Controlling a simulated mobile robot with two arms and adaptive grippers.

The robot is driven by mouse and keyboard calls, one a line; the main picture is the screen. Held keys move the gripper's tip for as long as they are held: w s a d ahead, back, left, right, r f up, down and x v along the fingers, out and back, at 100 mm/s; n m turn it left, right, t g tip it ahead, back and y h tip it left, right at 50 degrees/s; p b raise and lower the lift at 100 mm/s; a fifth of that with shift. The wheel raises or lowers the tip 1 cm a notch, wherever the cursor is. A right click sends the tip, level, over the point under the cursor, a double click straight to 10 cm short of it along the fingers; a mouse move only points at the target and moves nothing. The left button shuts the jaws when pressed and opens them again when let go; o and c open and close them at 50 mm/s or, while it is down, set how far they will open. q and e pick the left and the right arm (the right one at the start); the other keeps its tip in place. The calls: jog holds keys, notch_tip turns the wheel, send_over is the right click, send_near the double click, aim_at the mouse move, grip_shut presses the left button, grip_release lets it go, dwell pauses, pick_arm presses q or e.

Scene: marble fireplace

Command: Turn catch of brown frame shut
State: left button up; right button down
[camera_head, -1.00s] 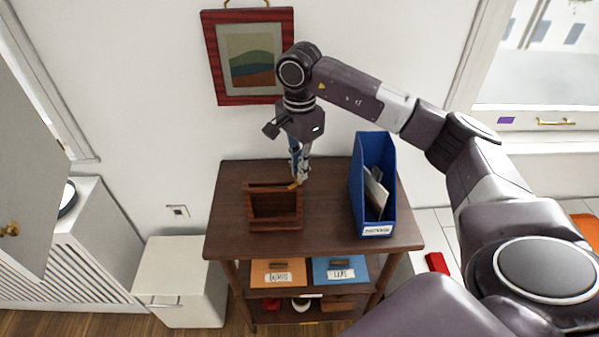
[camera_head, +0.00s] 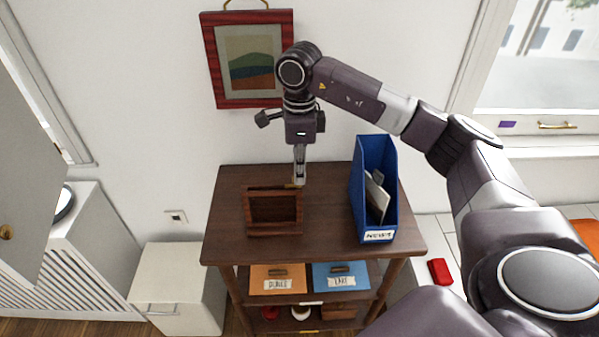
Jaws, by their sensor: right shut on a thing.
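The brown frame (camera_head: 273,230) stands on the dark wooden table, its open front facing me. My right gripper (camera_head: 298,183) points down at the frame's top back right corner. Its fingers are shut on the small brass-coloured catch (camera_head: 290,186) there. The catch is mostly hidden by the fingertips, so its exact angle is hard to tell. My left gripper is not in view.
A blue file holder (camera_head: 372,190) with papers stands on the table (camera_head: 330,215) to the right. A red-framed picture (camera_head: 245,58) hangs behind. The table's left side is clear.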

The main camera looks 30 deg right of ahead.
dwell(0.4)
jog(key=c, duration=2.1)
grip_release()
notch_tip(320, 180, up, 12)
